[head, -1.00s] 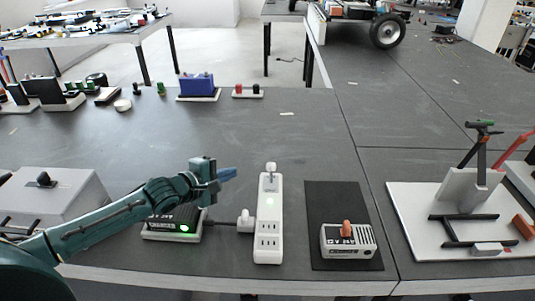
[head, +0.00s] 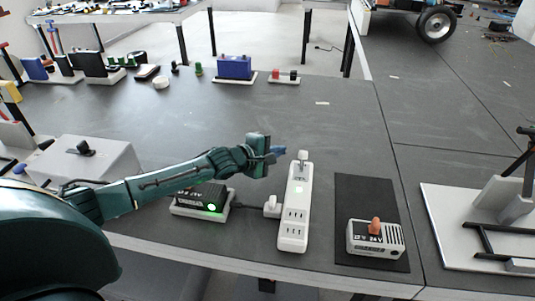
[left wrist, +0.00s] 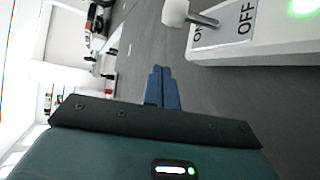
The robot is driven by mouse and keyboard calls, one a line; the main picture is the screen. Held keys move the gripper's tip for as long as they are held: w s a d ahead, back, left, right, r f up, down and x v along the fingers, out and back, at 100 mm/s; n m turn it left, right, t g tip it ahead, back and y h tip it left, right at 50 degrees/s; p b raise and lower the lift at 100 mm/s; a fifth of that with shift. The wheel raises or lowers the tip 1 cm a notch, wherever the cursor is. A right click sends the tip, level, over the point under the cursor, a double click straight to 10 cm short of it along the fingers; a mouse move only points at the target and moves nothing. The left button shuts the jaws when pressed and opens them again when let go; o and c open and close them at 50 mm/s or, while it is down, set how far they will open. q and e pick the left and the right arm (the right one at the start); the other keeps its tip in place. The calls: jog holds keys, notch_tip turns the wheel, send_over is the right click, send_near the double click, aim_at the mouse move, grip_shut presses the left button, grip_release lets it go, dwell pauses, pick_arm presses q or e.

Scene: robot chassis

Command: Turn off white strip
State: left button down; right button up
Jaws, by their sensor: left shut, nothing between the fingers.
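The white power strip (head: 294,215) lies on the grey table in the middle of the head view. A green light glows on its upper part, and a white toggle switch (head: 302,160) stands at its far end. In the left wrist view the strip (left wrist: 270,45) shows ON and OFF marks, and the toggle (left wrist: 178,13) leans toward the ON side. A plug is in the strip's left side. My left gripper (head: 281,151) is shut and empty, just left of the toggle; its blue fingertips also show in the left wrist view (left wrist: 162,88), apart from the toggle. My right gripper is not in view.
A black charger (head: 203,197) with a green light sits left of the strip, under my left arm. A white device (head: 374,240) with an orange knob lies on a black mat (head: 372,190) to the right. A grey box (head: 85,165) stands at left.

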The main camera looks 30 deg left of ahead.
aim_at(303, 155)
pick_arm(q)
jog(key=x, duration=0.2)
jog(key=shift+w+d, duration=0.1)
jog(key=shift+w, duration=0.15)
jog(key=shift+s+d+r+p, duration=0.15)
jog(key=shift+s+d+p, duration=0.1)
jog(key=shift+d, duration=0.3)
jog(key=shift+s+d+r+p, duration=0.1)
jog(key=shift+s+d+r, duration=0.15)
jog(key=shift+d, duration=0.25)
jog(key=shift+s+d+r, duration=0.15)
jog(key=shift+s+d, duration=0.3)
jog(key=shift+d, duration=0.1)
jog(key=shift+s, duration=0.15)
